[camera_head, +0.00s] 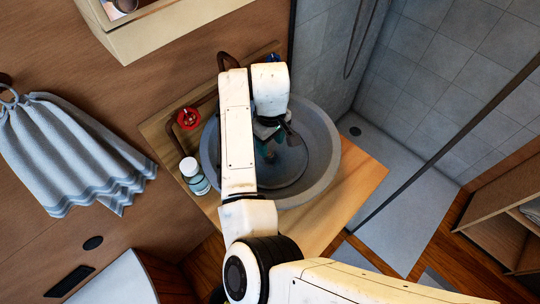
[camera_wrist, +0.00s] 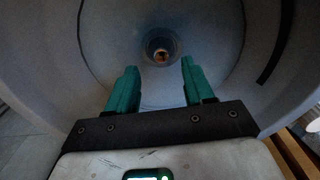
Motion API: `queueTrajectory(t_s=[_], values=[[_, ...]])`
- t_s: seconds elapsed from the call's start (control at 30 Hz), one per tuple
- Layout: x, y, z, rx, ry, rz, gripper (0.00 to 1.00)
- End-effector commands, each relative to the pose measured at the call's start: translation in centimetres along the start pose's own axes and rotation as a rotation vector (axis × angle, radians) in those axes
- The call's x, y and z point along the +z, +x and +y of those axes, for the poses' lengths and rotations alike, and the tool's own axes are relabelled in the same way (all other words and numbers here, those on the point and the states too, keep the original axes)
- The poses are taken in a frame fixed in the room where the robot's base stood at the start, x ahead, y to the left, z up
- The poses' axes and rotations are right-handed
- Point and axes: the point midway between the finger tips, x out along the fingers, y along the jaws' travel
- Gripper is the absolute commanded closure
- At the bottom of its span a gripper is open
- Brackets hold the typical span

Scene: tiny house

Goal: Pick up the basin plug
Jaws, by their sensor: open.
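The grey round basin (camera_head: 326,150) stands on a wooden counter, and its inside fills the wrist view (camera_wrist: 100,40). At its bottom, a small round dark-rimmed piece with an orange-brown middle, which looks like the basin plug (camera_wrist: 161,56), shows in the wrist view. I cannot tell how far it sits in the drain. My gripper (camera_wrist: 160,68) is open, its two green fingers apart, with the plug beyond and between the fingertips. In the head view my gripper (camera_head: 268,150) is inside the basin, and my arm hides part of the basin and the plug.
A towel (camera_head: 70,150) hangs at the left. A tiled shower (camera_head: 420,80) is at the right. The basin wall surrounds my gripper.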

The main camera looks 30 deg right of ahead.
Motion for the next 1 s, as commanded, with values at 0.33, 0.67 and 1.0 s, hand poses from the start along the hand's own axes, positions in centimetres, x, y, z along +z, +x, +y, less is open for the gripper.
queueTrajectory(t_s=[0.33, 0.67, 1.0], values=[[0.1, 4.0, -0.2, -0.001, -0.001, -0.002, 0.48], [0.1, 4.1, -0.2, 0.000, -0.001, -0.001, 0.57], [0.1, 4.0, -0.2, 0.000, 0.000, -0.001, 0.90]])
